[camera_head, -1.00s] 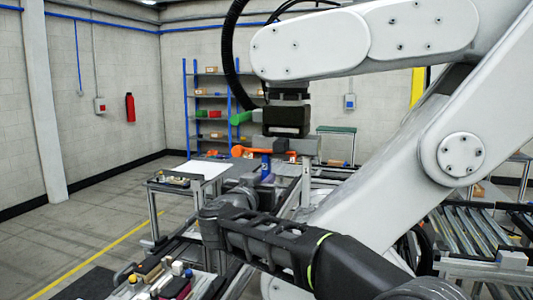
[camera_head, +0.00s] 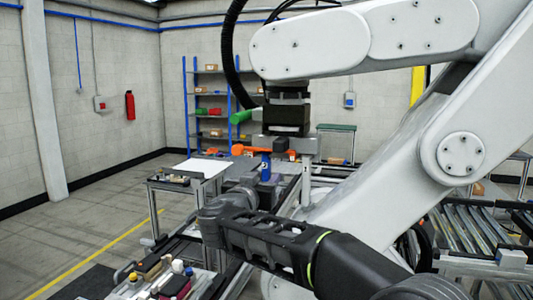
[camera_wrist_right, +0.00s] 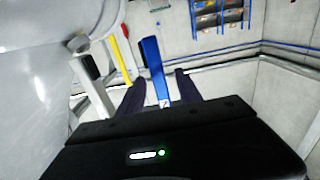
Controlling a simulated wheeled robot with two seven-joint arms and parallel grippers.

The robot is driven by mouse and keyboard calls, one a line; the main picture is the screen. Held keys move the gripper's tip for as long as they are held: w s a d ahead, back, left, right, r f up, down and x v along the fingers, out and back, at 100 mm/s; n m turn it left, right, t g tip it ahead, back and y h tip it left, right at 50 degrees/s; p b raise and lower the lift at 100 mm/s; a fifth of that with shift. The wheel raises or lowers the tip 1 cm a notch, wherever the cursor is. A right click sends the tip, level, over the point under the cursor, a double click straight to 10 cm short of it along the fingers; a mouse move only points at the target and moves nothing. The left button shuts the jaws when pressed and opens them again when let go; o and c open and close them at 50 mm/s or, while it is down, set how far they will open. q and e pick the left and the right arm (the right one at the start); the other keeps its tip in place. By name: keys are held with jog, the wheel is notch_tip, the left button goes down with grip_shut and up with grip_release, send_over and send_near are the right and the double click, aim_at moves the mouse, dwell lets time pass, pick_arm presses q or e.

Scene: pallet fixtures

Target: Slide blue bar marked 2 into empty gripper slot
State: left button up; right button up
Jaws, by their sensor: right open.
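The blue bar marked 2 (camera_head: 265,168) stands upright below the white arm's black tool head (camera_head: 287,118), beside the orange bar (camera_head: 238,150). My right gripper (camera_head: 250,182) is just below and beside the blue bar. In the right wrist view the blue bar (camera_wrist_right: 153,62) lies between the two dark fingers of my right gripper (camera_wrist_right: 158,92), which are apart. Its mark shows near the lower end. The empty slot cannot be made out. My left gripper is not in view.
The large white arm (camera_head: 380,40) fills the upper right. A small table (camera_head: 170,186) with a tray stands to the left, and several small parts lie at the lower left. A roller conveyor (camera_head: 470,235) is at the right.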

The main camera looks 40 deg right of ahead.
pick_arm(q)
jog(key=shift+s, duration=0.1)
pick_arm(e)
jog(key=shift+s+a+f, duration=0.1)
jog(key=shift+s+a, duration=0.05)
jog(key=shift+a, duration=0.1)
pick_arm(q)
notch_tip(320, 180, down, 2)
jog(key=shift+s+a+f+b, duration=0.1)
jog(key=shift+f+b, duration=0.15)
jog(key=shift+b, duration=0.8)
pick_arm(e)
jog(key=v, duration=0.7)
jog(key=shift+a, duration=0.1)
